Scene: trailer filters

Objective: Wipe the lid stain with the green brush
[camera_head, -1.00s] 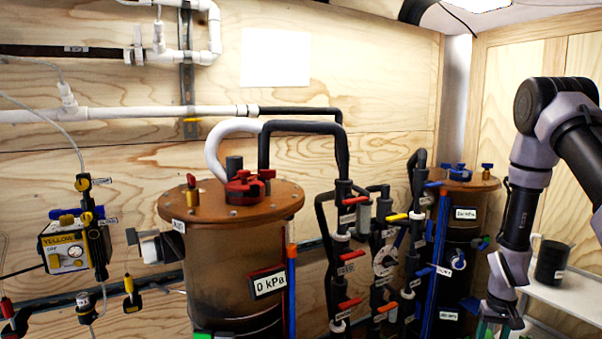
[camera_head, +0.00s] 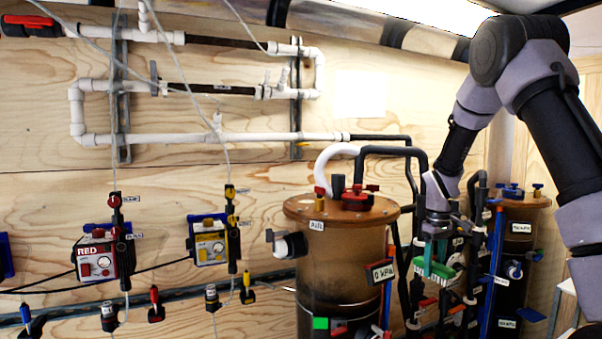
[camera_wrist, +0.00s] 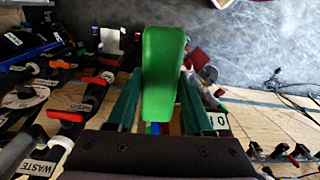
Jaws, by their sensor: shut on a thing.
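The green brush (camera_head: 437,270) hangs from my gripper (camera_head: 436,246), with its pale bristles pointing down. In the wrist view my gripper (camera_wrist: 157,112) is shut on the brush (camera_wrist: 163,70), whose green body stands between the two dark green fingers. In the head view the brush is in front of the valve pipes, to the right of the large brown tank (camera_head: 335,262). The tank's round brown lid (camera_head: 300,207) carries red fittings and a pipe. I cannot make out a stain on the lid.
A second tank (camera_head: 512,255) with a brown lid stands at the right. Black pipes with red and blue valve handles fill the space between the tanks. Red (camera_head: 97,262) and yellow (camera_head: 209,247) boxes hang on the wooden wall at left. White pipes (camera_head: 250,138) run above.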

